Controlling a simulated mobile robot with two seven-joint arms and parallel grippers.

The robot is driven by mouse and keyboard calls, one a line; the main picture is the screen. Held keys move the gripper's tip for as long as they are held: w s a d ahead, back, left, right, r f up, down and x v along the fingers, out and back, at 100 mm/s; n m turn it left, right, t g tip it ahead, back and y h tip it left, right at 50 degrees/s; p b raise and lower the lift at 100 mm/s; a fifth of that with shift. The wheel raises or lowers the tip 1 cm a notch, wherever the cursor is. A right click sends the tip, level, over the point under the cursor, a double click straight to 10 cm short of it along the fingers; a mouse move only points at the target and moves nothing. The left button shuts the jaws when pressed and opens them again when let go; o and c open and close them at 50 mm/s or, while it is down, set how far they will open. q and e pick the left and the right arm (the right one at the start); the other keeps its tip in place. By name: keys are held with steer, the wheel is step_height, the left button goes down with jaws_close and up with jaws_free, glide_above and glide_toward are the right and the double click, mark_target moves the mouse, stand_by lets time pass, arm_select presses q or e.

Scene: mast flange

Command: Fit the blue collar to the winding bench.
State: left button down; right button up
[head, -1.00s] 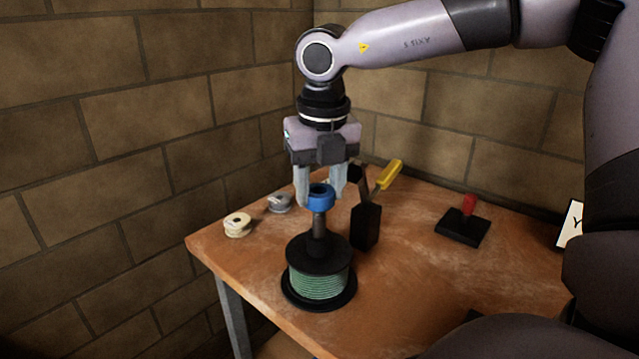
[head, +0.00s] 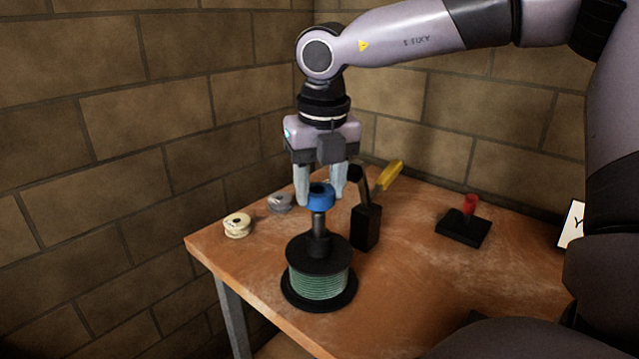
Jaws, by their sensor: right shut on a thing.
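The post rises from a black spool wound with green line (head: 319,284) on the wooden bench (head: 400,290). My right gripper (head: 320,192) points down from above and is shut on the blue collar, one finger on each side. The collar looks in line with the post; whether the post's tip is inside it I cannot tell. My left gripper is not in view.
A black block with a yellow-handled tool (head: 366,228) stands close to the right of the post. A cream spool (head: 237,225) and a grey spool (head: 280,203) lie at left. A black base with a red knob (head: 463,227) sits at right. Brick walls rise behind.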

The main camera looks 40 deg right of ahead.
mark_target(320, 212)
arm_select(q)
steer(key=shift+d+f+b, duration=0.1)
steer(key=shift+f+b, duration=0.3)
steer(key=shift+b, duration=0.05)
stand_by(0.6)
